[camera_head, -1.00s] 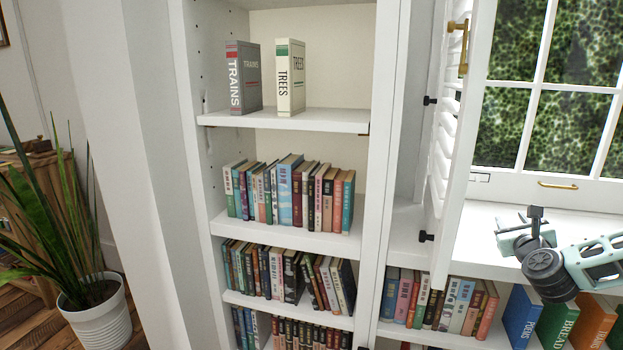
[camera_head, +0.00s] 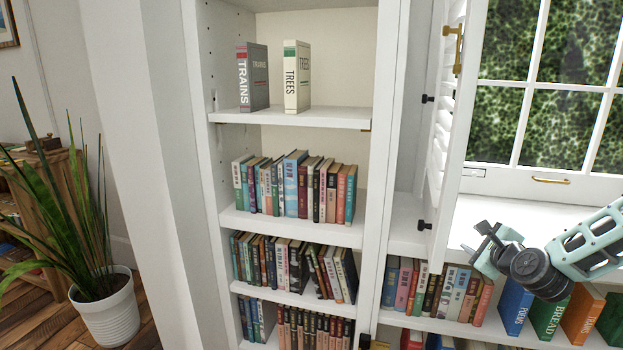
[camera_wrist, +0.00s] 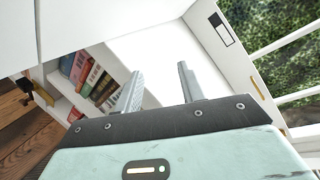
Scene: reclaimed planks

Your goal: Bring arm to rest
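My gripper (camera_wrist: 160,88) shows in the wrist view with its two fingers spread apart and nothing between them. In the head view my gripper (camera_head: 476,238) is at the right, in front of the white window ledge and above the low row of books. It is apart from the books. My light-green arm reaches in from the right edge.
A grey TRAINS book (camera_head: 253,78) and a cream TREES book (camera_head: 297,76) stand on the upper shelf (camera_head: 290,116). Several books fill the lower shelves. A white shutter (camera_head: 447,130) stands open beside the window. A potted plant (camera_head: 107,310) is at left.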

